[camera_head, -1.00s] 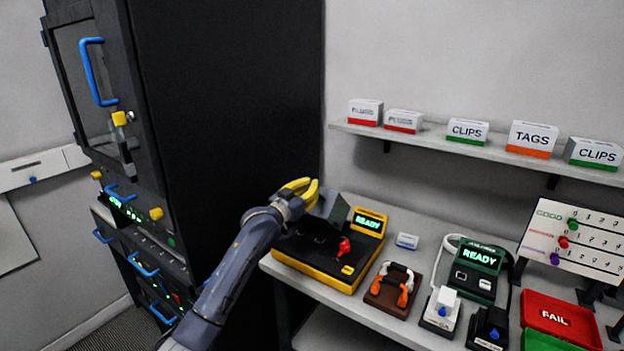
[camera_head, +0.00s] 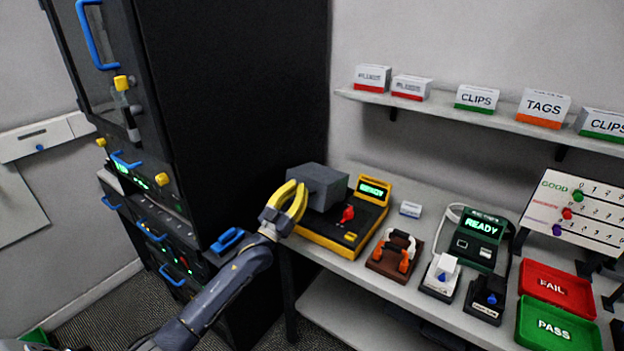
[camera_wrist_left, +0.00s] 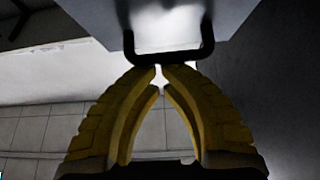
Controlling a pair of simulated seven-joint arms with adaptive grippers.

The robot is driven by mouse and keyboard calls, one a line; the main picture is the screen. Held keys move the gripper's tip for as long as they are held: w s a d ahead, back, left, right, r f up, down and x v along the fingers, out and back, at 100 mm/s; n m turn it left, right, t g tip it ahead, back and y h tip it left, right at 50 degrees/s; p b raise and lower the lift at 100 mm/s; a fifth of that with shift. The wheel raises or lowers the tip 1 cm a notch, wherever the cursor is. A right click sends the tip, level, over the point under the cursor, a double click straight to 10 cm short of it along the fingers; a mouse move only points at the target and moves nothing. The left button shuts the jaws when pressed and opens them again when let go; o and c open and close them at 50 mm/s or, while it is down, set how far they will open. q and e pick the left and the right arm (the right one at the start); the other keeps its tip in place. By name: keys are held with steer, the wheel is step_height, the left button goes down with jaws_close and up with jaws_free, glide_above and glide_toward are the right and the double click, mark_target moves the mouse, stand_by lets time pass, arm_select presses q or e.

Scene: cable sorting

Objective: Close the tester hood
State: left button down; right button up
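The tester (camera_head: 335,236) has a black and yellow base, a red switch and a green READY display, and stands at the left end of the bench. Its grey box-like hood (camera_head: 322,181) is over the back left of the base, beside the display. The red switch and front panel are uncovered. My left gripper (camera_head: 298,188) has yellow fingers that reach the hood's near left side. In the left wrist view, the fingertips (camera_wrist_left: 161,72) come almost together just below the hood's black handle (camera_wrist_left: 170,58). I see no clear grip on the handle. My right gripper is not in view.
A tall black cabinet (camera_head: 235,110) with blue handles stands close on the left. Right of the tester are a brown holder (camera_head: 394,254), a green READY unit (camera_head: 476,240), a red FAIL tray (camera_head: 553,268) and a green PASS tray (camera_head: 522,340). A shelf (camera_head: 430,103) with boxes hangs above.

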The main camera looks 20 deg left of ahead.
arm_select(q)
steer(key=shift+s+a+f, duration=0.1)
steer(key=shift+s+f, duration=0.3)
steer(key=shift+f, duration=0.45)
steer(key=shift+s+a+f, duration=0.1)
steer(key=shift+s+f, duration=0.35)
steer(key=shift+f, duration=0.45)
steer(key=shift+s+a+f, duration=0.1)
steer(key=shift+s+f, duration=0.3)
steer(key=shift+f, duration=0.45)
steer(key=shift+f, duration=0.15)
